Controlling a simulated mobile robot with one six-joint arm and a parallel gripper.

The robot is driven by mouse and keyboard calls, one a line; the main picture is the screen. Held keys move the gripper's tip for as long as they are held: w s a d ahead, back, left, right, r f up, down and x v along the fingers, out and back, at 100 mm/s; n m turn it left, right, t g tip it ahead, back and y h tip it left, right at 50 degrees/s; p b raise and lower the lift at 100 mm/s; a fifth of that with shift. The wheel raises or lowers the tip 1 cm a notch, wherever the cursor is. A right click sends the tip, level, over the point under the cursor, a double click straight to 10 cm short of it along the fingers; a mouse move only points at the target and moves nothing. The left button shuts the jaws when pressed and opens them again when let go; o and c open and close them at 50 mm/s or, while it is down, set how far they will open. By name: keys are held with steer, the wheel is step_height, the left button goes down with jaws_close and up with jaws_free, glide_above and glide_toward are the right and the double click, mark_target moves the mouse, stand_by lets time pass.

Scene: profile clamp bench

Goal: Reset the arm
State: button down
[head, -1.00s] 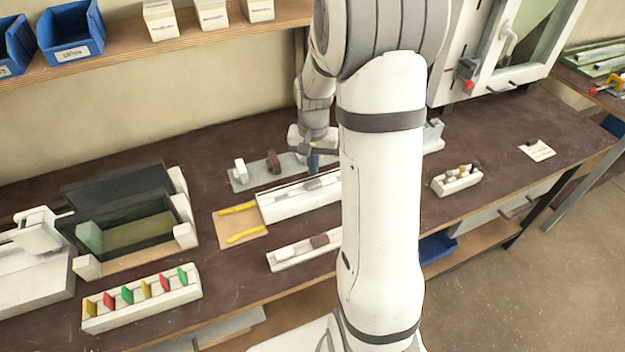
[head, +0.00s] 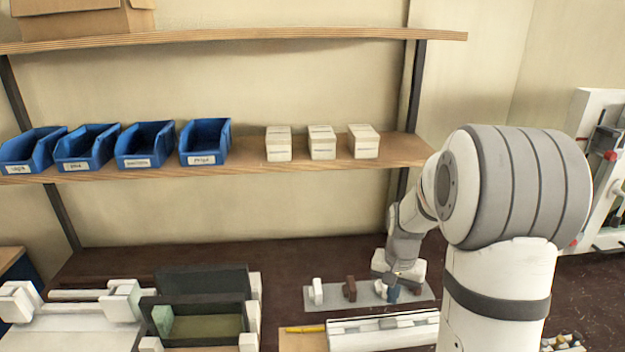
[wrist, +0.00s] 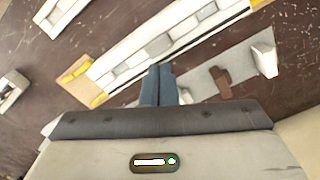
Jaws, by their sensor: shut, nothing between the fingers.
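My gripper (head: 392,292) hangs low over the bench, at the grey plate (head: 425,291) with the clamp pieces, behind the long white profile holder (head: 350,333). In the wrist view its blue-grey fingers (wrist: 158,82) are together with nothing between them. They point toward the white profile holder (wrist: 190,32). On the grey plate stand a white block (head: 316,292) and a brown block (head: 350,288); the brown one also shows in the wrist view (wrist: 221,82). Whether the fingertips touch anything is unclear.
A dark open box (head: 200,283) and a white fixture (head: 80,310) stand at left. Blue bins (head: 205,142) and white boxes (head: 322,142) sit on the shelf (head: 240,165) above. A white-framed panel (head: 600,170) stands at right. Dark bench (head: 330,250) behind the plate is clear.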

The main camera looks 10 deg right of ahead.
steer(key=s+a+r+n+t, duration=0.1)
steer(key=s+a+r+n, duration=0.1)
steer(key=s, duration=0.4)
steer(key=s+a+r+n+t, duration=0.1)
steer(key=s+a+r+n, duration=0.1)
steer(key=s+a+r, duration=0.2)
steer(key=s+a+r+n+t, duration=0.1)
steer(key=s+a+r, duration=0.2)
steer(key=s+r, duration=0.4)
steer(key=shift+s+a+n, duration=0.2)
steer(key=shift+s+n, duration=0.2)
steer(key=shift+s, duration=0.7)
